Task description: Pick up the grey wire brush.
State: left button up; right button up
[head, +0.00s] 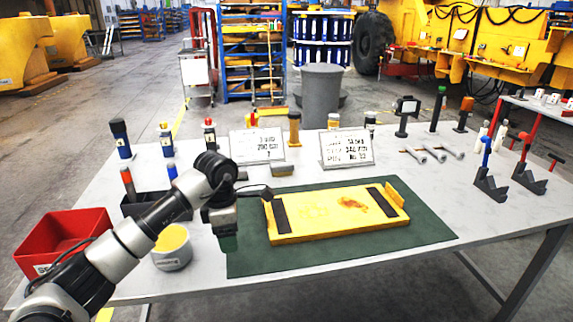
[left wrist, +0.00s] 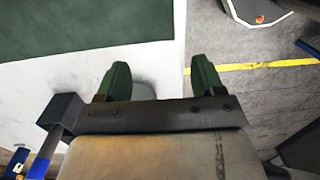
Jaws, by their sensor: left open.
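A small grey block-shaped thing (head: 282,169), which looks like the grey wire brush, lies on the white table behind the yellow plate; its bristles are too small to make out. My left gripper (head: 228,241) points down at the left edge of the green mat, in front of and to the left of the brush, well apart from it. In the left wrist view the green-tipped fingers of my left gripper (left wrist: 159,80) are spread with nothing between them. The brush does not show in that view. My right gripper is not in view.
A yellow plate (head: 325,213) lies on the green mat (head: 430,235). A red bin (head: 62,240) and a white tub (head: 172,258) stand at the left. Signs (head: 257,146) (head: 346,148) and several bottles stand behind the brush. The mat's front strip is clear.

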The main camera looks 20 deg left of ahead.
aim_at(281, 170)
jog(key=i, duration=1.6)
